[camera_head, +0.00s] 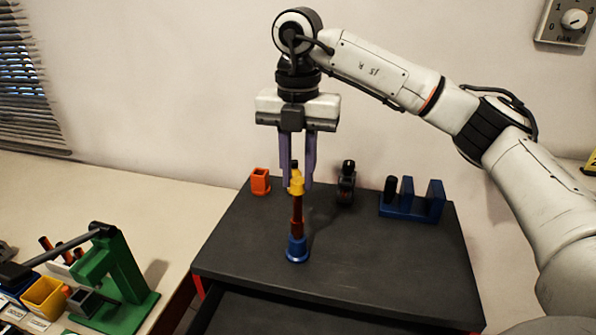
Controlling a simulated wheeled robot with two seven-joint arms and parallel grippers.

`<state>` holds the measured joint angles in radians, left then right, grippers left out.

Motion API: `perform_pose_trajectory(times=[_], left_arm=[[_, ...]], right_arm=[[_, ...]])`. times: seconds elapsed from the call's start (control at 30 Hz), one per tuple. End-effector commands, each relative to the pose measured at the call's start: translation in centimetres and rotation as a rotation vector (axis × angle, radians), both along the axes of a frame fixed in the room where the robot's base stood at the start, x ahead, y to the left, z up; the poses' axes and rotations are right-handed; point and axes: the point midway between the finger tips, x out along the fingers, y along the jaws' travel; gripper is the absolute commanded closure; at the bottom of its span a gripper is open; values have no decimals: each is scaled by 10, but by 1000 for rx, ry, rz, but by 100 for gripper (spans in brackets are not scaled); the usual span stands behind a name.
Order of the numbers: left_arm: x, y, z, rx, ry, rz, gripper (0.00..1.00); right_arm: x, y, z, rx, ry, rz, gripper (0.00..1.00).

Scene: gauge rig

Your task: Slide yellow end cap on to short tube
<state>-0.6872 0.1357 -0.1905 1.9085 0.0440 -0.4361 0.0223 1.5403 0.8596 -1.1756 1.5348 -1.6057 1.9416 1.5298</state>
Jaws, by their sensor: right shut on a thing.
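My right gripper (297,184) points straight down, its purple fingers shut on the yellow end cap (296,187). The cap is directly over a reddish-brown tube (297,214), which stands upright in a round blue holder (297,250) on the dark table. The cap's lower edge meets the top of the tube in this view. I cannot tell whether the cap is around the tube or only touching or just above it. The fingers hide the cap's sides. My left gripper is not in view.
On the dark tabletop (375,255), an orange cup (260,181), a black upright fixture (346,182) and a blue rack (411,204) stand behind. A green stand (118,275) and a yellow bin (45,297) are at lower left. The tabletop's front right is clear.

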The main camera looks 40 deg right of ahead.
Motion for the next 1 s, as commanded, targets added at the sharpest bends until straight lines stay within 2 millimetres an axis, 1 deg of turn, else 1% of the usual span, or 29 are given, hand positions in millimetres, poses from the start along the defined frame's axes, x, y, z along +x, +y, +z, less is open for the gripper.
perform_pose_trajectory(times=[1.0], left_arm=[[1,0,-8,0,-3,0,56]], right_arm=[[0,0,-15,0,0,0,99]])
